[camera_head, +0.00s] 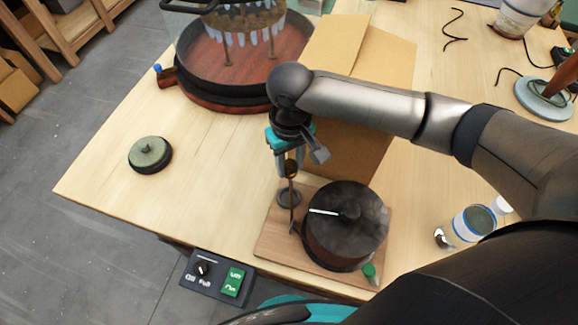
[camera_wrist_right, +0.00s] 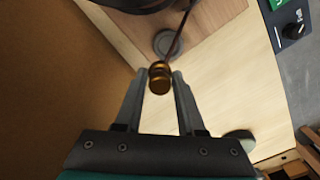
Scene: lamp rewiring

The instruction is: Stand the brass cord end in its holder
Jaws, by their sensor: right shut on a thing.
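The brass cord end (camera_head: 291,168) is between the fingertips of my right gripper (camera_head: 290,160), which is shut on it. The brass piece also shows between the fingers in the right wrist view (camera_wrist_right: 159,79). A dark cord (camera_head: 292,206) runs from it towards the base of a dark round pot. A small round grey piece, which looks like the holder (camera_head: 284,199), sits on a wooden board and also shows in the wrist view (camera_wrist_right: 167,43). The brass end appears above the holder and apart from it; the exact height is unclear. My left gripper is out of view.
The dark-lidded pot (camera_head: 362,218) stands on the board (camera_head: 270,246) close by. A cardboard box (camera_head: 352,150) rises behind my right gripper. A switch box (camera_head: 217,277) is at the front edge. The table left of the board is mostly clear, apart from a green-topped disc (camera_head: 150,153).

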